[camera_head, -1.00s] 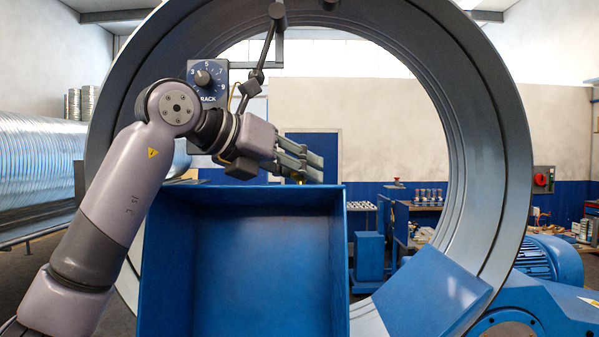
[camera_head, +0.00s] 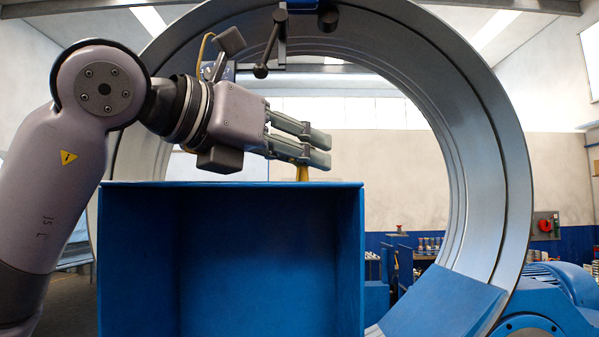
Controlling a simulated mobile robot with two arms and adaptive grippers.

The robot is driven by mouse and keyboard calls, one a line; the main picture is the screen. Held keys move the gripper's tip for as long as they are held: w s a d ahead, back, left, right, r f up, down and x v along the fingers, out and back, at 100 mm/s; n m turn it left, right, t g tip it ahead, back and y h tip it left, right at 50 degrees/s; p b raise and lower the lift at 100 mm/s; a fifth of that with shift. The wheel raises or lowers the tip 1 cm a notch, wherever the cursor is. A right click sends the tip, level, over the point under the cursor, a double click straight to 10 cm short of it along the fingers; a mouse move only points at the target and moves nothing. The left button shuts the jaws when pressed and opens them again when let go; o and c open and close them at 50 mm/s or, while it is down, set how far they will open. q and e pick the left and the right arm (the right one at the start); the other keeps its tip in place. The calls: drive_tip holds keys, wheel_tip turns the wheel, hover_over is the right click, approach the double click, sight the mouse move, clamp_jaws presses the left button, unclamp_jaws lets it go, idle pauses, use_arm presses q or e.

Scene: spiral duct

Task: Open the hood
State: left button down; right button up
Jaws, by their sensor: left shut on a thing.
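The blue hood (camera_head: 275,265) shows in the head view as a big box-like shell, with its hollow side facing me. Its top edge lies just below my left gripper. My left gripper (camera_head: 318,150) reaches in from the left above that edge, with its fingers pointing right. It is shut on a small yellow handle (camera_head: 302,173) at the top of the hood, mostly hidden by the fingers. The hood's lower part runs out of the picture. My right gripper is not in view.
A large grey ring (camera_head: 485,150) stands behind the hood. A dark jointed rod (camera_head: 268,50) hangs from its top, close above my gripper. A blue motor (camera_head: 555,290) is at the lower right. A red knob (camera_head: 545,226) is on the back wall.

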use_arm(q)
drive_tip(key=shift+s, duration=0.1)
drive_tip(key=c, duration=1.3)
unclamp_jaws()
drive_tip(key=shift+s+d, duration=0.1)
drive_tip(key=shift+d, duration=0.05)
drive_tip(key=v, duration=1.2)
